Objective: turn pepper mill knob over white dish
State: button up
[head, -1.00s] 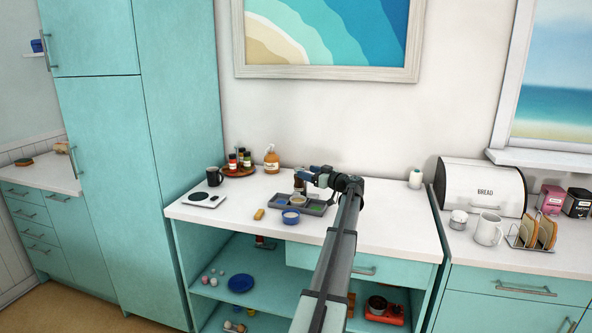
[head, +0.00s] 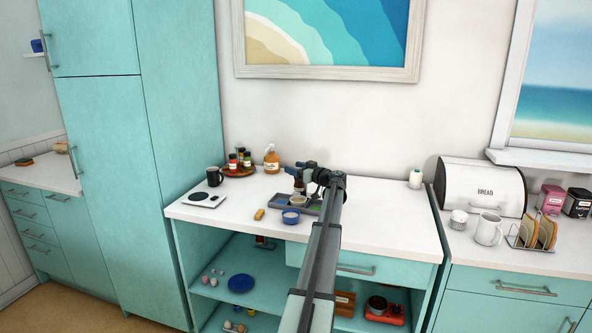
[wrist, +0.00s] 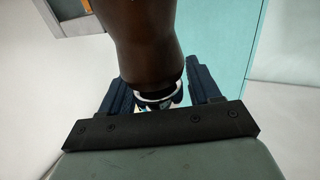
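The dark brown pepper mill (wrist: 150,40) fills the middle of the wrist view, its narrow end with a silvery ring (wrist: 158,98) towards my palm. My gripper (wrist: 160,75) has one dark blue finger on each side of that end, close against it. In the head view my gripper (head: 300,172) is at the top of the mill (head: 298,186), partly hidden by my wrist. The mill looks roughly upright. Its knob is mostly hidden between the fingers.
A scale (head: 203,199), a dark mug (head: 214,176) and a round tray of bottles (head: 238,172) stand to the left.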

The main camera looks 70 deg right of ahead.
jog(key=c, duration=0.8)
jog(key=shift+m+g+h, duration=0.3)
jog(key=shift+h, duration=0.1)
jog(key=m+g+h, duration=0.3)
jog(key=h, duration=0.1)
jog(key=shift+s, duration=0.1)
jog(key=shift+s+d+m+g+h, duration=0.15)
jog(key=shift+d+m+g+h, duration=0.05)
jog(key=shift+m+g+h, duration=0.95)
jog(key=shift+s+d+m+g+h, duration=0.2)
jog(key=shift+m+g+h, duration=0.65)
jog(key=shift+g, duration=0.5)
jog(key=shift+d+m+g, duration=0.1)
jog(key=shift+m+g, duration=0.3)
jog(key=o, duration=1)
